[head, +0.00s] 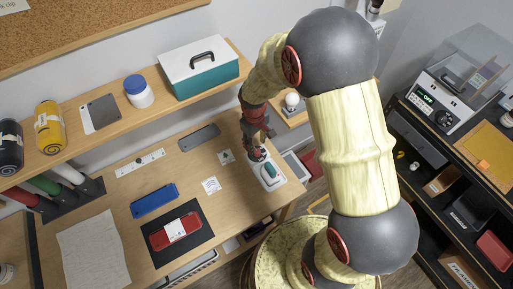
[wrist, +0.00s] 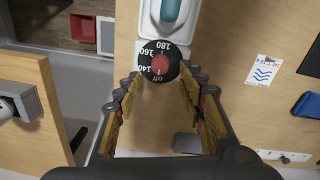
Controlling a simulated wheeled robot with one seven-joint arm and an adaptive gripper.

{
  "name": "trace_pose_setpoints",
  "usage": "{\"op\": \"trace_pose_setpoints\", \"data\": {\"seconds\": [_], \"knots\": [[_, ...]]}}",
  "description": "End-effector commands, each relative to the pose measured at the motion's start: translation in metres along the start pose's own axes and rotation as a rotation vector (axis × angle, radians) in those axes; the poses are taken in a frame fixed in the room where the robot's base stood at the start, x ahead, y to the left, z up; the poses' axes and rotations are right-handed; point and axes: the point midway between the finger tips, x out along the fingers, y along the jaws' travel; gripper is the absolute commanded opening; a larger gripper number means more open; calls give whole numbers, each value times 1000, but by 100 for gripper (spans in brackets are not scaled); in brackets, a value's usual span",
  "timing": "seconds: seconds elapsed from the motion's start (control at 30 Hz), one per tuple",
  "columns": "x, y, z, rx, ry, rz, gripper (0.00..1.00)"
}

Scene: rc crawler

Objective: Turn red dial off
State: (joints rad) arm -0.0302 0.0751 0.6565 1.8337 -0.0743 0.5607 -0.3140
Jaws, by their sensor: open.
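The dial (wrist: 159,62) shows in the wrist view as a black disc with a red centre, marked 140, 160, 180 and "off". It sits at the near end of a white device with a teal part (wrist: 172,12). The "off" mark is at the lower edge of the disc, towards my gripper; I cannot make out a pointer. My gripper (wrist: 160,88) is open and empty, its fingers on either side just below the disc in the picture. In the head view my gripper (head: 258,143) is over the far end of the white device (head: 268,176) and largely hides the dial.
A wooden desk (head: 115,200) holds a blue case (head: 154,200), a red device on a black mat (head: 175,230) and a cloth (head: 92,245). A shelf above carries a teal-and-white box (head: 200,68). Right of the desk stands a black rack (head: 430,150).

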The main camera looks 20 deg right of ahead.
Motion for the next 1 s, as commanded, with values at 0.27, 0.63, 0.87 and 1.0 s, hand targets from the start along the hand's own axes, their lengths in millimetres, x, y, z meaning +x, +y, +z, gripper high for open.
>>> {"op": "trace_pose_setpoints", "data": {"seconds": [0.27,0.63,0.87,1.0], "knots": [[-53,0,-1,-1,2,1,40],[-73,0,0,-1,-1,0,40],[-72,0,0,-1,-1,0,40],[-72,0,0,0,-1,0,40]]}}
